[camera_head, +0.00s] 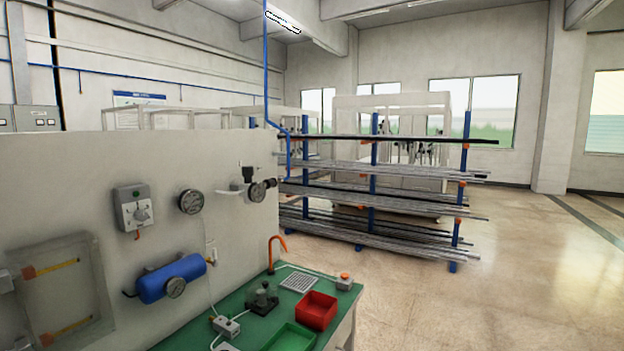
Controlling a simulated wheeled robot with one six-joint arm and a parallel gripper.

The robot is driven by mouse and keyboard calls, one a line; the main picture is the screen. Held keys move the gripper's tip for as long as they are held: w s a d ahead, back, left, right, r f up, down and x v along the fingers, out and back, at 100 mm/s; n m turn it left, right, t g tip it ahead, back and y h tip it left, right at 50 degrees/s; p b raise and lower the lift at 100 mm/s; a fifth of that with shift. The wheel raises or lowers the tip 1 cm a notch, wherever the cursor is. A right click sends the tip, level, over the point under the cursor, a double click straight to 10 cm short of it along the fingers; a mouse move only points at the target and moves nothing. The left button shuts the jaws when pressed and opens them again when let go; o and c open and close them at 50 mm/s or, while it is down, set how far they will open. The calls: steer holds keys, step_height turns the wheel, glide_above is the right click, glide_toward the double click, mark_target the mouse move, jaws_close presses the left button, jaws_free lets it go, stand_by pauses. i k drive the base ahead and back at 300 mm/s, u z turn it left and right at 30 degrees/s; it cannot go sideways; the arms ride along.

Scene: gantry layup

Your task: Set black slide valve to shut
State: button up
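A small black fitting (248,174) stands on a light pipe at the upper right of the pale wall panel (80,190). It sits just left of a round gauge (257,192) with a dark fitting behind it. This may be the black slide valve, but it is too small to tell for sure, and its slide position cannot be read. A dark grey device (263,298) sits on the green bench top (205,325); its kind is unclear. My gripper is not in view.
The panel also carries a grey box with a knob (138,207), a gauge (191,202) and a blue cylinder (172,277). A red bin (316,310), green tray (291,338) and orange hook (276,246) are on the bench. A pipe rack (374,190) stands behind; floor right is clear.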

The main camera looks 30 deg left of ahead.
mark_target(272, 182)
steer(key=u, duration=0.1)
steer(key=i, duration=1.6)
steer(key=u, duration=1.35)
steer(key=i, duration=0.95)
steer(key=u, duration=1.1)
steer(key=i, duration=0.2)
steer(key=u, duration=0.15)
